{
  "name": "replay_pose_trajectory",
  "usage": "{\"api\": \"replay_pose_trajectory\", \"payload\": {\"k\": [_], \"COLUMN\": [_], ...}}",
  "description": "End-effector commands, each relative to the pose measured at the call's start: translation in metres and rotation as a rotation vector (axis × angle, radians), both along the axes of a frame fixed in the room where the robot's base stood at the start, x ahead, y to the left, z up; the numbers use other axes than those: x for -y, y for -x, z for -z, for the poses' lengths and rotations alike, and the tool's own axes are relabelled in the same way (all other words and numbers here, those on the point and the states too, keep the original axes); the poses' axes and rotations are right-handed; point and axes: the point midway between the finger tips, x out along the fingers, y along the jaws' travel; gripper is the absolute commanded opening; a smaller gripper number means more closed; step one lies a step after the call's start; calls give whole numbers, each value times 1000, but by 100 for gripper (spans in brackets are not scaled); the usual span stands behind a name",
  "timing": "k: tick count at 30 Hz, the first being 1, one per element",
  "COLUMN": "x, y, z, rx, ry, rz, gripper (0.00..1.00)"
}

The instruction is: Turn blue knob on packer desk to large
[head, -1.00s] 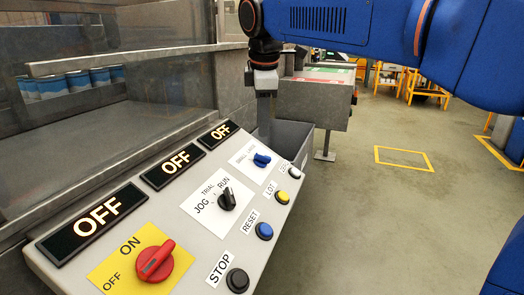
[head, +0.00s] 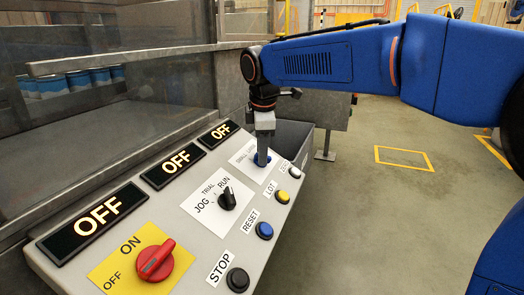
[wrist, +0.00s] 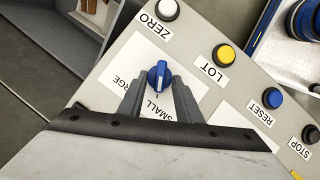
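The blue knob (head: 262,159) sits on a white plate on the sloped packer desk (head: 105,190); my gripper partly hides it in the head view. In the wrist view the knob (wrist: 159,76) shows clearly, its handle lined up roughly with the SMALL label. Part of the LARGE label, "RGE", shows to the left. My gripper (head: 264,150) points down over the knob. In the wrist view my gripper (wrist: 158,84) is open, one finger on each side of the knob. I cannot tell whether the fingertips touch it.
A white ZERO button (wrist: 167,10), yellow LOT button (wrist: 223,55), blue RESET button (head: 264,230) and black STOP button (head: 238,279) line the desk's edge. A black selector (head: 228,198) and red switch (head: 154,262) are nearby. Three displays read OFF.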

Motion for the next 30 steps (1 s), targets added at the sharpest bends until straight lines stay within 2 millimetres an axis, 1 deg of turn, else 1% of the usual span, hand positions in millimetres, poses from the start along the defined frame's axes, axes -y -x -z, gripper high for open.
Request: {"api": "replay_pose_trajectory", "payload": {"k": [1, 2, 3, 5, 6, 14, 19, 23, 30], "x": [0, 0, 0, 0, 0, 0, 0, 0, 1], "y": [0, 0, 0, 0, 0, 0, -1, -3, -7], "z": [0, 0, 0, 0, 0, 0, 0, -1, -1], "rx": [0, 0, 0, 0, 0, -6, -30, -66, -163], "ry": [0, 0, 0, 0, 0, -2, -11, -24, -58], "rz": [0, 0, 0, 0, 0, 11, 55, 122, 300], "gripper": [31, 26, 17, 3, 0, 0, 0, 0, 0]}}
